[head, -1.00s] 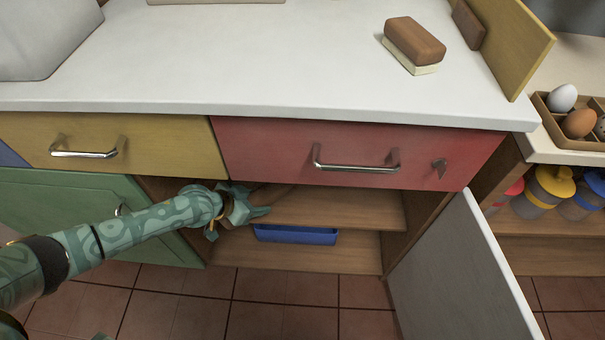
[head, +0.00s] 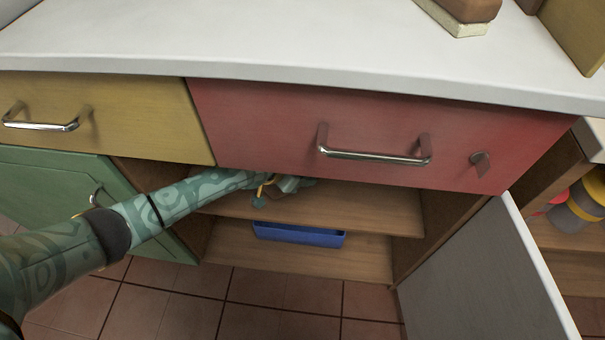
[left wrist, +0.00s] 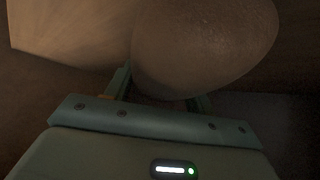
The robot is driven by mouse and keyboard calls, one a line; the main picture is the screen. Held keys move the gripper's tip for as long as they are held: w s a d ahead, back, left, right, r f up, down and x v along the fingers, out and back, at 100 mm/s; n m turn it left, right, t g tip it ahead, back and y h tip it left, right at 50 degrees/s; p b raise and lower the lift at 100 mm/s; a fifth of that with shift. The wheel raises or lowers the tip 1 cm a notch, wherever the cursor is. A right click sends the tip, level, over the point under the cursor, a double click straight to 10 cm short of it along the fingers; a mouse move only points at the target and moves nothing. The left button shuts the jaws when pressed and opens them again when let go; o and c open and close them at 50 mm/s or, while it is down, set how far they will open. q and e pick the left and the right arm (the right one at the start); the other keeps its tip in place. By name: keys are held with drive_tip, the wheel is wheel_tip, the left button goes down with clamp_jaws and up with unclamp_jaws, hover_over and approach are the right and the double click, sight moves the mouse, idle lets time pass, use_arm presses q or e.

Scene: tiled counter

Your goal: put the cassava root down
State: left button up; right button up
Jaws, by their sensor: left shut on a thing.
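My left gripper (head: 290,184) reaches into the open cupboard under the red drawer, just above its upper shelf (head: 365,207). In the left wrist view my left gripper (left wrist: 160,100) is shut on the cassava root (left wrist: 205,45), a large rounded brown thing that fills the upper middle. In the head view the root is mostly hidden by the gripper and the drawer front. I cannot tell whether the root touches the shelf. My right gripper is not in view.
The red drawer (head: 375,125) hangs directly above the opening. A blue bin (head: 300,235) stands on the lower shelf. The upper shelf's right part is clear.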

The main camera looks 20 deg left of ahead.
use_arm(q)
drive_tip(key=shift+f, duration=0.35)
drive_tip(key=shift+r, duration=0.2)
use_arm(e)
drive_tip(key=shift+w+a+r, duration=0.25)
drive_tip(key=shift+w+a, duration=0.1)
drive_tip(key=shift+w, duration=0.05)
use_arm(q)
drive_tip(key=o, duration=1.5)
drive_tip(key=shift+f, duration=0.15)
drive_tip(key=shift+c, duration=0.2)
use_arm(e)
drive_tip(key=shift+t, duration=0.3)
